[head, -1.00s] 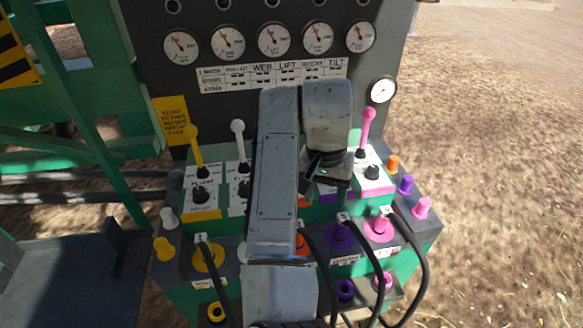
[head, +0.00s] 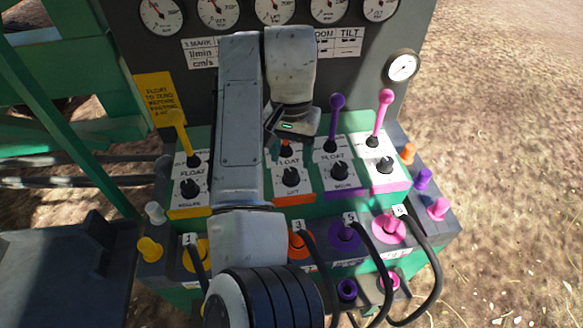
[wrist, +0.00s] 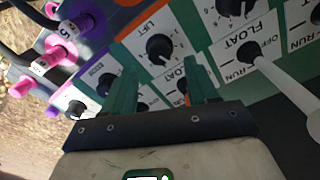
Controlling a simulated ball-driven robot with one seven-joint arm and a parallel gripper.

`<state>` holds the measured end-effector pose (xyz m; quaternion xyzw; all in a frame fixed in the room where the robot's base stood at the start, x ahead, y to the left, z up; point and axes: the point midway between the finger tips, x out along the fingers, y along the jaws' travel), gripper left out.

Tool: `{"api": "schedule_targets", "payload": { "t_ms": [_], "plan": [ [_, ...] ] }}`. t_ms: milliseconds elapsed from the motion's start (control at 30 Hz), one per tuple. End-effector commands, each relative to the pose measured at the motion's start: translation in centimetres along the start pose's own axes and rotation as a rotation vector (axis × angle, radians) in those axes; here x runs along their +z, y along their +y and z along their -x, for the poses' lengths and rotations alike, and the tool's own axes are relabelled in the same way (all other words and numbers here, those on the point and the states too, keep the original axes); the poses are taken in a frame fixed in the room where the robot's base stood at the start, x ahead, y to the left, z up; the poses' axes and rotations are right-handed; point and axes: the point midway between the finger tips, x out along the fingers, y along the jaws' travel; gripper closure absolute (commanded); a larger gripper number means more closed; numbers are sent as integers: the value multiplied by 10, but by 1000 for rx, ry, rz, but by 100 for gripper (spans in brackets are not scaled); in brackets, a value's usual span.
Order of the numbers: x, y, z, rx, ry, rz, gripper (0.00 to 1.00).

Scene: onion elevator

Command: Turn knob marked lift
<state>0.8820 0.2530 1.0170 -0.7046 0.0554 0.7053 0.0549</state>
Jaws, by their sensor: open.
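The lift knob (wrist: 160,47) is a small black knob on a white dial plate printed LIFT, with an orange strip behind it in the wrist view. In the head view it appears to be the black knob on the orange-edged plate (head: 290,177), below a FLOAT label. My gripper (wrist: 161,68) has its two green fingers apart, with the knob showing beyond and between the tips and no clear contact. In the head view my gripper (head: 287,126) hovers above the orange section, its fingertips mostly hidden. An orange lever (wrist: 185,90) partly shows beside the right finger.
A white lever (wrist: 290,90) stands right of my gripper in the wrist view. Purple (head: 337,115), pink (head: 384,110) and yellow (head: 181,135) levers rise from the panel. Black hoses (head: 425,245) loop at the front. My arm hides the white section.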

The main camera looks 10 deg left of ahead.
Motion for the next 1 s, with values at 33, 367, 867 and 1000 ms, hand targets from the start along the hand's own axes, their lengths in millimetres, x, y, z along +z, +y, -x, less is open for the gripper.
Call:
{"api": "schedule_targets", "payload": {
  "t_ms": [33, 367, 867, 1000],
  "plan": [
    [1, 0, -9, 1, -3, 1, 42],
    [0, 0, -48, 0, -1, 1, 42],
    [0, 0, -51, -1, 0, 0, 56],
    [0, 0, -51, -1, 0, 0, 69]
  ]
}}
